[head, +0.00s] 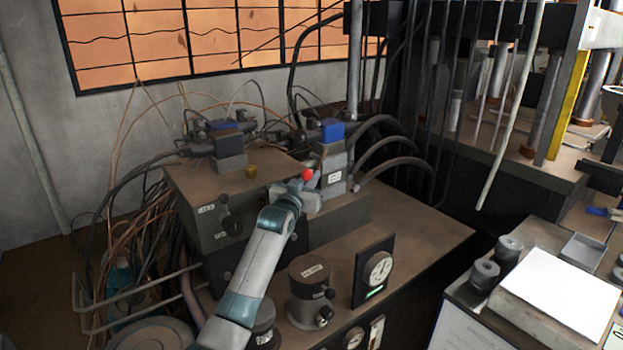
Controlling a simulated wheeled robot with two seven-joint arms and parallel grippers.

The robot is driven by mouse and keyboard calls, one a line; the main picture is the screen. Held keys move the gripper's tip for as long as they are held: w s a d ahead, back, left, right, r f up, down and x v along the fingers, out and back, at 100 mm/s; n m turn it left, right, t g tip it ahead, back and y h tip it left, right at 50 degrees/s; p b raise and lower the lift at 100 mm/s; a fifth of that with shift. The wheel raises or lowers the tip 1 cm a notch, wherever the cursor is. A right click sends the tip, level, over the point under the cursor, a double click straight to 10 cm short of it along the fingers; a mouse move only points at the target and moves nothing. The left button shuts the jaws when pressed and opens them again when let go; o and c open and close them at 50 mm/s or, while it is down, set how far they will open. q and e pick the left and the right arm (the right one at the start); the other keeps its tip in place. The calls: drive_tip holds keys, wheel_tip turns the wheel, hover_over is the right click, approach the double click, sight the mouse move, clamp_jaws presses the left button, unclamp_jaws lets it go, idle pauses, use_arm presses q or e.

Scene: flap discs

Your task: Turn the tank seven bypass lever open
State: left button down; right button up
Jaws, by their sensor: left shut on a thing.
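A lever with a red ball knob (307,175) stands in front of a grey valve block with a blue top (332,131). My left gripper (304,187) is at this lever, its fingers shut around it just below the red knob. The gripper and wrist hide most of the lever's shaft and its pivot, so its exact angle cannot be told. A small white label (334,177) sits on the block beside it, too small to read. My right gripper is not in view.
A dark steel box with black knobs (231,222) stands left of my arm. The bench top (425,236) is clear at right.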

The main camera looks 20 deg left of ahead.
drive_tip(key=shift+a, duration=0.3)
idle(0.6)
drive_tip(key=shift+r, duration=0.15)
